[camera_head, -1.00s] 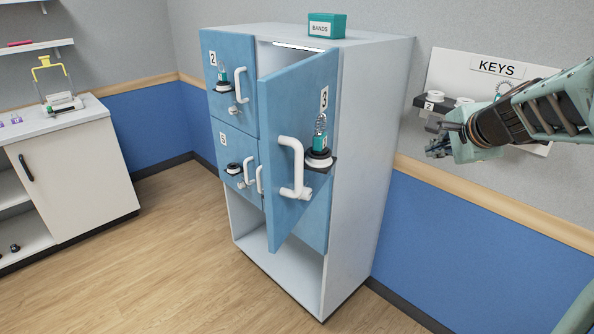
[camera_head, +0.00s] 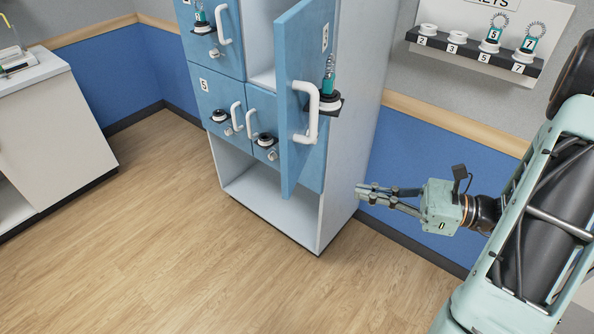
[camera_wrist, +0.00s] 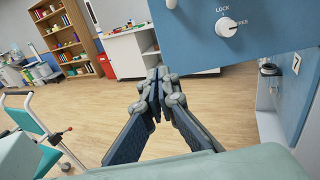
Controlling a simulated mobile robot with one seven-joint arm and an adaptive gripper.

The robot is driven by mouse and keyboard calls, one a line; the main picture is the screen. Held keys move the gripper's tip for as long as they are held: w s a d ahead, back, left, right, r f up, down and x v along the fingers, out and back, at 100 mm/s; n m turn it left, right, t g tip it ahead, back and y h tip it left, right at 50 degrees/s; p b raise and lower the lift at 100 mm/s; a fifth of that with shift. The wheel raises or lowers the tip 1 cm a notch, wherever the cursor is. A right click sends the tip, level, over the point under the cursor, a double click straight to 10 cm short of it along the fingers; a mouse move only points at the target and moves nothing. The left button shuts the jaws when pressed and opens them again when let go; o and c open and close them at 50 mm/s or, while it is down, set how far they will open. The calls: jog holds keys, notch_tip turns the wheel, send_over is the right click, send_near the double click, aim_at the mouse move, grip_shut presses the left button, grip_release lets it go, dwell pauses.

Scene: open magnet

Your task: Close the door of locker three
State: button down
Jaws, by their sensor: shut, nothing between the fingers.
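The door of locker three (camera_head: 296,160) is blue and stands wide open, swung out from the white cabinet (camera_head: 350,120). Its white handle (camera_head: 312,112) and a small black holder with a teal-tagged key (camera_head: 328,92) show on its face. My gripper (camera_head: 362,192) is to the right of the door, below handle height, fingers together and pointing left, apart from the door. In the wrist view the shut fingers (camera_wrist: 157,78) are empty; a blue panel with a LOCK/FREE knob (camera_wrist: 228,25), apparently door three, hangs at the upper right.
Door five (camera_head: 215,105) and the lower right door (camera_head: 262,130), numbered 7 in the wrist view (camera_wrist: 297,64), are shut. A key rack (camera_head: 475,54) is on the wall at right. Floor (camera_head: 180,260) in front is clear. A white counter (camera_head: 45,140) stands at left.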

jog(key=p, duration=0.3)
send_near(288, 173)
jog(key=shift+y, duration=0.3)
jog(key=x, duration=0.6)
jog(key=shift+w+a+f, duration=0.15)
jog(key=shift+a+f, duration=0.1)
jog(key=shift+a, duration=0.1)
jog(key=shift+w+a+t, duration=0.1)
jog(key=shift+a+t, duration=0.1)
jog(key=shift+t, duration=0.1)
